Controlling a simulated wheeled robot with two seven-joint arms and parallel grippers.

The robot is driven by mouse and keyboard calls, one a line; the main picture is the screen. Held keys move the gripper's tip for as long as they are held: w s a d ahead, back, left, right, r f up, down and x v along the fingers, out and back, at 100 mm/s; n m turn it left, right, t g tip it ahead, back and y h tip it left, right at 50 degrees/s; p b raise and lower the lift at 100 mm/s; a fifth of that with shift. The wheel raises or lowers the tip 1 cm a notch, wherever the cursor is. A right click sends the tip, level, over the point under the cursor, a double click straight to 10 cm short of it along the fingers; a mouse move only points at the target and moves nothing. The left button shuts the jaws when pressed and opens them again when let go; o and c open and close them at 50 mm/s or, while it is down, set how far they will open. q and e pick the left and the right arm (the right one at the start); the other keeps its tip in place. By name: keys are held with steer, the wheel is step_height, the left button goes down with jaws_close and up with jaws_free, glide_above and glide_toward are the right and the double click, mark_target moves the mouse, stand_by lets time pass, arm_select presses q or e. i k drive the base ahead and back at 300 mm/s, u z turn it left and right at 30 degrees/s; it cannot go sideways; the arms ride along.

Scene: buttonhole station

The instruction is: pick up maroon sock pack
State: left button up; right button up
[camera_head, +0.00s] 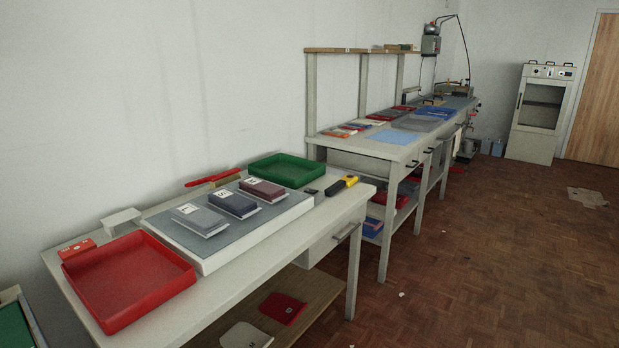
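The maroon sock pack (263,189) lies flat on a grey mat with a white base (273,219) on the near table. It is the farthest in a row of three packs and has a pale label on top. A dark navy pack (234,204) lies beside it, and a grey pack (200,219) lies nearest to the red tray. The packs appear slightly apart. Neither of my grippers is in view.
An empty red tray (128,279) stands at the table's near left, and a green tray (286,169) behind the packs. A longer bench (389,149) stands beyond. The floor (480,250) at right is mostly clear.

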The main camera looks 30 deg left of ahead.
mark_target(271, 192)
steer(key=i, duration=2.95)
steer(key=u, duration=3.05)
